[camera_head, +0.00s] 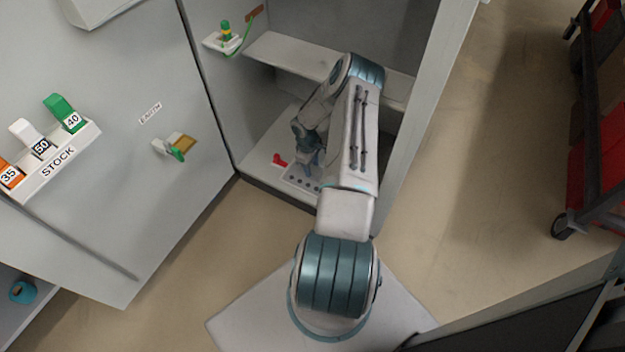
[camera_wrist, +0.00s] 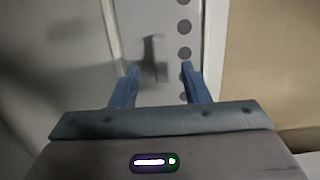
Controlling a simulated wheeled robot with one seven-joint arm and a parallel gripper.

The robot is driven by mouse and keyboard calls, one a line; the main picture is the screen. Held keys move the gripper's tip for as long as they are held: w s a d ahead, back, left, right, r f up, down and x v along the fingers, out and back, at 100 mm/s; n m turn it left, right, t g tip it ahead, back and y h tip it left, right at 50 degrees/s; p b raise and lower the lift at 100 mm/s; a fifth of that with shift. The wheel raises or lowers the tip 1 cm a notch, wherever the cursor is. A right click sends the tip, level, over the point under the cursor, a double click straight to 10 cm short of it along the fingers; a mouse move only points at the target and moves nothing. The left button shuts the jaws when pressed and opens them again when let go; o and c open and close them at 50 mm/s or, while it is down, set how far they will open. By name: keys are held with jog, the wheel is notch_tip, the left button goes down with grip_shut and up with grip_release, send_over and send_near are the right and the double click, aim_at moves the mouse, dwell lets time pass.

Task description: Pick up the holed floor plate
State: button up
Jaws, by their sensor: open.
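The holed floor plate (camera_head: 298,180) is a pale plate with a row of dark round holes. It lies on the floor of the open cabinet, partly hidden by my arm in the head view. In the wrist view the plate (camera_wrist: 170,20) runs up the picture, its holes along the right side and a small upright grey tab (camera_wrist: 158,58) near its middle. My gripper (camera_head: 309,168) reaches down into the cabinet at the plate. In the wrist view my gripper (camera_wrist: 161,75) is open, with its blue fingers apart over the plate and the tab between them. Contact cannot be told.
A red piece (camera_head: 280,160) lies on the cabinet floor left of the plate. A shelf (camera_head: 290,53) crosses the cabinet above. The cabinet's right wall (camera_head: 428,110) stands close to my arm. A grey panel (camera_head: 110,200) with a STOCK holder (camera_head: 62,160) is at left.

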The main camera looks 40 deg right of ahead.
aim_at(313, 173)
jog(key=f, duration=0.1)
jog(key=f+b, duration=0.1)
jog(key=f, duration=0.1)
jog(key=f+b, duration=0.1)
jog(key=f, duration=0.1)
jog(key=shift+s, duration=0.25)
jog(key=shift+r, duration=0.1)
grip_shut()
jog(key=shift+r, duration=0.1)
jog(key=shift+r+p, duration=0.35)
jog(key=shift+r, duration=0.2)
jog(key=r, duration=0.1)
jog(key=r+p, duration=0.1)
jog(key=s+r+p, duration=0.1)
jog(key=r, duration=0.1)
jog(key=shift+d, duration=0.25)
jog(key=s+d+r+p, duration=0.3)
jog(key=s+r, duration=0.2)
jog(key=s, duration=0.5)
jog(key=shift+r, duration=0.4)
